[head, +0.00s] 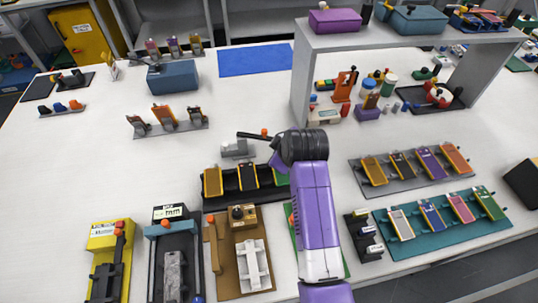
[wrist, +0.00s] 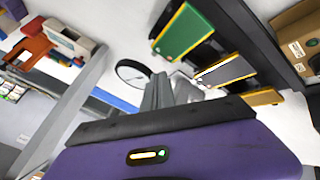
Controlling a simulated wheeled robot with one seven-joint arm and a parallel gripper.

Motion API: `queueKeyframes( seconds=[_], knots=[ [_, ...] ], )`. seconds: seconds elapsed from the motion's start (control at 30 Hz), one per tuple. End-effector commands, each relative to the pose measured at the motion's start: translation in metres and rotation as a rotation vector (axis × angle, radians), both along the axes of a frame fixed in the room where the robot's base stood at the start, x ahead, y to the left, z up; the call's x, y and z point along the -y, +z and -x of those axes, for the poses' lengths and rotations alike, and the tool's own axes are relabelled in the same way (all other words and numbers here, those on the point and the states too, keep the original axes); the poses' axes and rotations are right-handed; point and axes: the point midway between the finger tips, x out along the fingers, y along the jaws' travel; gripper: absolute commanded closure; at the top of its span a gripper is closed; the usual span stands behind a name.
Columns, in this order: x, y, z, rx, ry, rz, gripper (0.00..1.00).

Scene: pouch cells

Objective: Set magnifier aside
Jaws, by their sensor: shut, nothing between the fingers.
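The magnifier (wrist: 132,73) appears in the wrist view as a round, pale disc with a black rim, just left of my fingertips. In the head view a thin dark piece (head: 252,135) above a grey block (head: 238,150) may be the same thing, seen nearly edge-on. My gripper (wrist: 165,90) is shut and empty. Its grey fingers reach close to the disc and the grey block; I cannot tell whether they touch either.
A black rack (head: 233,198) of pouch cells stands just in front of my gripper. A brown fixture (head: 222,283) lies nearer. A grey shelf (head: 302,88) rises behind on the right. A blue mat (head: 255,60) lies at the back. The white table's left middle has free room.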

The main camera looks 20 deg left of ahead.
Motion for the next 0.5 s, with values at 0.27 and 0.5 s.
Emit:
queueKeyframes(
  seconds=[0.27,0.5],
  knots=[
    [0.009,-0.003,-0.034,0.0,0.219,0.0,1.0],
    [0.008,-0.003,-0.05,0.001,0.283,0.002,1.0]
  ],
)
